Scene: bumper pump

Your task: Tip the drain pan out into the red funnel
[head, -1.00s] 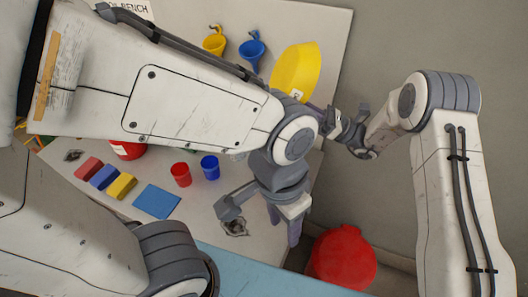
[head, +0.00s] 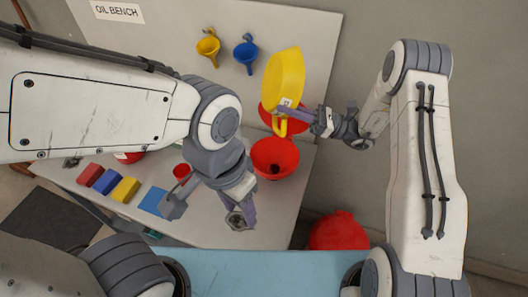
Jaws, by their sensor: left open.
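The yellow drain pan (head: 287,72) is tilted up steeply near the right end of the bench. A small white label and a yellow loop show at its lower end. My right gripper (head: 292,114) is shut on the pan's lower end. The red funnel (head: 275,156) stands on the bench just below the pan in the picture, with a dark hole showing inside it. The pan is apart from it, and I cannot see anything pouring. My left gripper (head: 206,212) is open and empty, left of and nearer than the funnel.
Another red round thing (head: 268,117) is partly hidden behind the pan. Red, blue (head: 106,181) and yellow blocks, a blue square (head: 152,201) and a red cup sit on the left. A red round object (head: 338,231) lies beyond the bench's right edge.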

